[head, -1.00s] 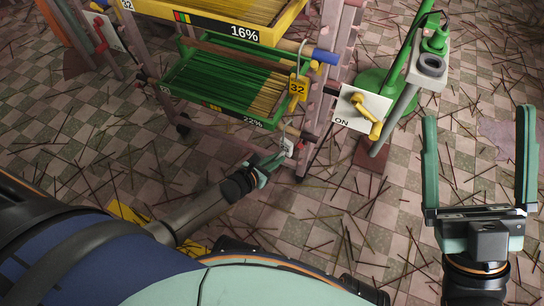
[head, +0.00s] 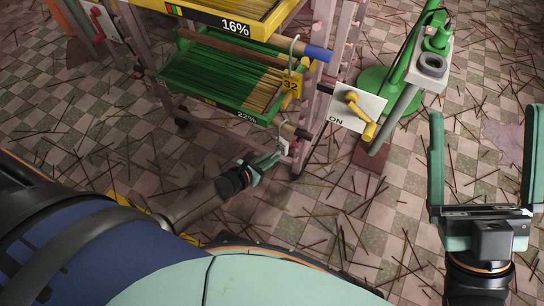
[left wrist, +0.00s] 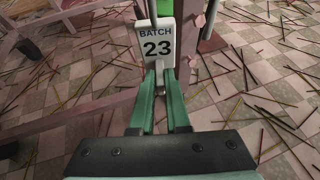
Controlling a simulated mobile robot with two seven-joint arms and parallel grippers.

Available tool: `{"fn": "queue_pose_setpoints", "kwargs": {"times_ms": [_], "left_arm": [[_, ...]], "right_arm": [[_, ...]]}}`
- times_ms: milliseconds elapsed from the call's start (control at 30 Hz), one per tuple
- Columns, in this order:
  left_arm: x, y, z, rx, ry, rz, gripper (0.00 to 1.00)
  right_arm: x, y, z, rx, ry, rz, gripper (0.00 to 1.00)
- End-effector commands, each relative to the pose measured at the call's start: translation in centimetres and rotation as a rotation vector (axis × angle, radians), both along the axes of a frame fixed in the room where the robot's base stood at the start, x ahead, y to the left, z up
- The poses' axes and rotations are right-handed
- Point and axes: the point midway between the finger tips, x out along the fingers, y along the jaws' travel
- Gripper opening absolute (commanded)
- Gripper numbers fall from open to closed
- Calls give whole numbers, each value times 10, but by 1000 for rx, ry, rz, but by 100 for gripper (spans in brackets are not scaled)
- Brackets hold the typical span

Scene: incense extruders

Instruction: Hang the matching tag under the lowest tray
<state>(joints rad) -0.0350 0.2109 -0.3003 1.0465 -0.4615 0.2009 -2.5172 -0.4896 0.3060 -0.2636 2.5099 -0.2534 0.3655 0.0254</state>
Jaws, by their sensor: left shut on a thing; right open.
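The lowest tray (head: 160,78) in the head view is green, holds thin sticks and has a 22% label on its front edge. My left gripper (head: 268,163) is shut on a white tag, below the tray's right front corner and beside the rack leg. In the left wrist view the tag (left wrist: 157,48) reads BATCH 23 and stands upright between the fingertips (left wrist: 159,70). A yellow tag (head: 291,85) marked 32 hangs from a hook at the tray's right end. My right gripper (head: 484,160) is open and empty, at the far right.
A yellow tray (head: 200,20) marked 16% sits above the green one. A yellow lever on a white ON plate (head: 342,112) is right of the rack. A green stand (head: 385,90) with a grey post is behind it. Scattered sticks cover the checkered floor.

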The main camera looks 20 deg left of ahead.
Motion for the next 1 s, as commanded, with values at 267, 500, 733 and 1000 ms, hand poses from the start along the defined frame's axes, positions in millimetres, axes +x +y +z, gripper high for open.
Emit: {"fn": "queue_pose_setpoints", "kwargs": {"times_ms": [267,500,733,1000], "left_arm": [[0,0,0,0,0,0,40],[0,0,0,0,0,0,49],[0,0,0,0,0,0,69],[0,0,0,0,0,0,69]], "right_arm": [[0,0,0,0,0,0,100],[0,0,0,1,0,1,100],[0,0,0,1,0,1,100],[0,0,0,1,0,1,100]]}}
